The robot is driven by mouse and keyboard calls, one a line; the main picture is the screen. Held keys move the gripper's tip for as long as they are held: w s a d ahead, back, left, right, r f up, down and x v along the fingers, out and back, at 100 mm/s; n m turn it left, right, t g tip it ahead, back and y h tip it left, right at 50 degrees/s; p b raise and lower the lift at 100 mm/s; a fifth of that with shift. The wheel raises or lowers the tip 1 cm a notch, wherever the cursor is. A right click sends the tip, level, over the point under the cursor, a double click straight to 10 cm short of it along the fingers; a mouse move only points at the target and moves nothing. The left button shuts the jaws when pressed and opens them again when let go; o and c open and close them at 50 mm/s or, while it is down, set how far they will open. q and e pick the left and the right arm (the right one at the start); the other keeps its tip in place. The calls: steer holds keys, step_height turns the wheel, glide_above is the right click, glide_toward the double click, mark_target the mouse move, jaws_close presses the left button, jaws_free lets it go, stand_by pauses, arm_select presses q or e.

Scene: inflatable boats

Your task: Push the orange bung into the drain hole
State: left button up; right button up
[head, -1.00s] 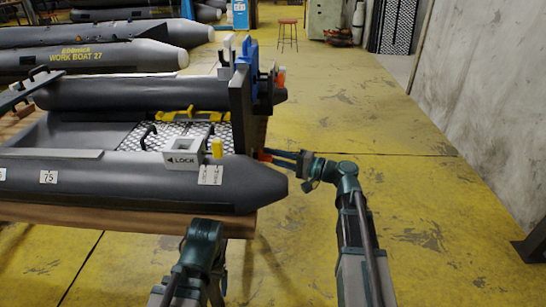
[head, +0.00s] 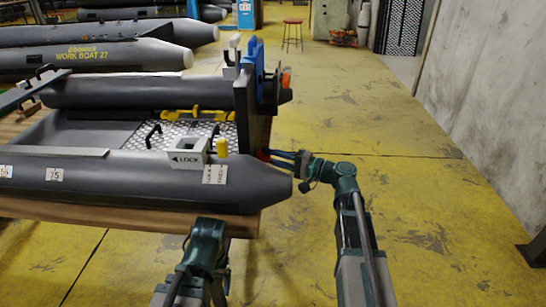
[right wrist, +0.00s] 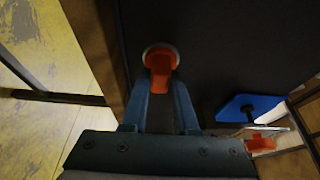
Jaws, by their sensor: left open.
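The orange bung (right wrist: 160,72) is at the round, pale-rimmed drain hole (right wrist: 147,50) in the boat's dark transom (right wrist: 225,45). Its tab sits between the fingertips of my right gripper (right wrist: 160,92), which looks shut on it. How deep the bung sits is hard to tell. In the head view, my right gripper (head: 283,157) reaches left to the transom's outer face, with a bit of orange at its tips. My left gripper (head: 217,284) is low in front of the boat's near tube, away from the bung; its fingers are hard to make out.
The grey inflatable boat (head: 120,183) rests on a wooden stand (head: 150,216). Blue parts (head: 256,65) and another orange part (head: 286,78) are on the transom's upper area. The yellow floor (head: 390,190) to the right is open, up to a concrete wall (head: 490,110).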

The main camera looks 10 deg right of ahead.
steer(key=o, duration=0.5)
steer(key=shift+c, duration=0.2)
steer(key=v, duration=1.3)
steer(key=shift+s+d, duration=0.25)
steer(key=shift+d, duration=0.05)
